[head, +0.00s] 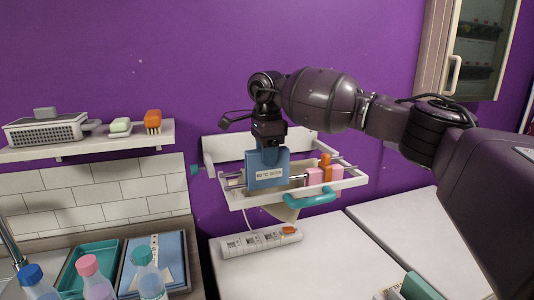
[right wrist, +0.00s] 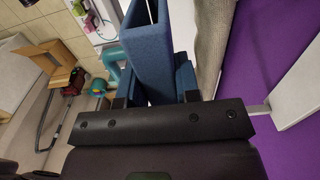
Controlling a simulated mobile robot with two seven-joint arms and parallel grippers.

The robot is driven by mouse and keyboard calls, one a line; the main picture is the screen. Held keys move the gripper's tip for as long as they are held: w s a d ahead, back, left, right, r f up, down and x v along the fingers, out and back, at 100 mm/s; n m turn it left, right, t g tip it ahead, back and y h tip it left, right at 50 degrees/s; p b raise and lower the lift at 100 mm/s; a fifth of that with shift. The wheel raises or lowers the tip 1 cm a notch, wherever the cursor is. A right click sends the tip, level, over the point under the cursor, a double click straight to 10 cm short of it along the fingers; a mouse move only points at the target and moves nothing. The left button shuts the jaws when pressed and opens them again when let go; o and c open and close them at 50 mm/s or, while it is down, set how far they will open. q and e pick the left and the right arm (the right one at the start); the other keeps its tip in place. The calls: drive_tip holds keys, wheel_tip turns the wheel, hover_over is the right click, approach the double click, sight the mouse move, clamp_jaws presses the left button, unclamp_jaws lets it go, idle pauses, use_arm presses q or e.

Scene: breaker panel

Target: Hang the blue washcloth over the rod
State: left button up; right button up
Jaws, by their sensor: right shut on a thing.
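The blue washcloth (head: 265,172), a stiff folded piece with a white label, hangs upright below my right gripper (head: 268,146) at the white wall rack. The gripper is shut on its upper edge; in the right wrist view the gripper (right wrist: 156,99) has its fingers on either side of the blue cloth (right wrist: 148,62). The thin metal rod (head: 299,178) runs across the rack and shows beside the cloth. The cloth covers part of it; I cannot tell whether the cloth straddles the rod or is in front of it. My left gripper is not in view.
Pink and orange blocks (head: 325,173) sit right of the cloth on the rack (head: 240,199). A teal handle-like piece (head: 310,198) is at its front. A power strip (head: 260,241) lies below. A shelf (head: 85,142) with a basket and soap is left. Bottles (head: 90,277) stand lower left.

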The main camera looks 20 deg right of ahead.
sight(267, 180)
drive_tip(key=shift+f+b, duration=0.3)
drive_tip(key=shift+f, duration=0.45)
drive_tip(key=shift+f+b, duration=0.4)
drive_tip(key=shift+f, duration=0.65)
drive_tip(key=shift+f+b, duration=0.4)
drive_tip(key=shift+f, duration=0.55)
drive_tip(key=shift+f+b, duration=0.35)
drive_tip(key=shift+f, duration=0.6)
drive_tip(key=o, duration=1)
drive_tip(key=shift+r, duration=0.1)
wheel_tip(267, 180, up, 11)
drive_tip(key=shift+f+b, duration=0.15)
drive_tip(key=shift+b, duration=0.2)
